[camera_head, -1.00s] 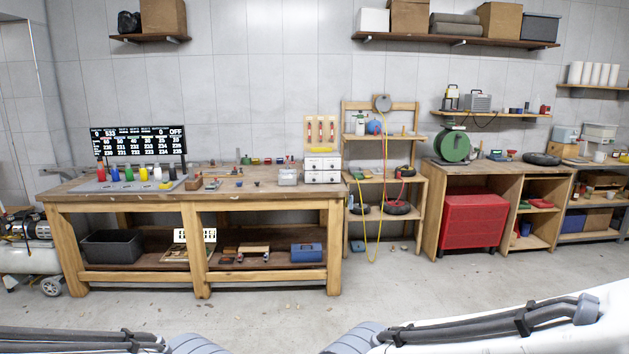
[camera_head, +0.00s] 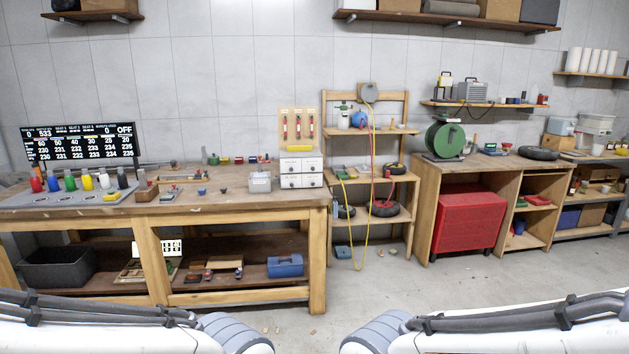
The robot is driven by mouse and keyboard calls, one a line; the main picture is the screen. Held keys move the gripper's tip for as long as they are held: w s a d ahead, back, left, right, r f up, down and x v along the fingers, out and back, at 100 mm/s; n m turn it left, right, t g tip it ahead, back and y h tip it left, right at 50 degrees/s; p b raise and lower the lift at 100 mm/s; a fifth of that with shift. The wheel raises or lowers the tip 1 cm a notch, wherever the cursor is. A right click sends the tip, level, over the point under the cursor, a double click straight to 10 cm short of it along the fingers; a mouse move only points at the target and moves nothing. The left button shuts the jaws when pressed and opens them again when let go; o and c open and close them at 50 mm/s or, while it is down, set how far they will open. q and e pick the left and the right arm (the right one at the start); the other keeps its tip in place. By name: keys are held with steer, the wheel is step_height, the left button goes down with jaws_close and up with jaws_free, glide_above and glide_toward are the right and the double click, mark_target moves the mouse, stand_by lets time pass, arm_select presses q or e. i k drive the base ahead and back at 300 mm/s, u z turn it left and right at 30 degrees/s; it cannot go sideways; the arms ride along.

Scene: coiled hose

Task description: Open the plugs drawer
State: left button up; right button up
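A small white drawer cabinet (camera_head: 301,173) stands on the right end of the wooden workbench. Its drawers have dark knobs and look closed. The labels on the drawers are too small to read, so I cannot tell which one is the plugs drawer. A grey box (camera_head: 260,182) stands just left of the cabinet. Parts of both my arms show along the bottom edge of the picture. Both of my grippers are outside the view.
The workbench (camera_head: 150,217) has bottles and small parts on top. A wooden shelf stand (camera_head: 326,150) with yellow and red hoses is right of it. A red cabinet (camera_head: 468,220) sits under the right bench. Bare floor (camera_head: 400,284) lies in front.

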mark_target(288, 181)
steer(key=z, duration=0.05)
steer(key=i, duration=2.8)
steer(key=u, duration=0.25)
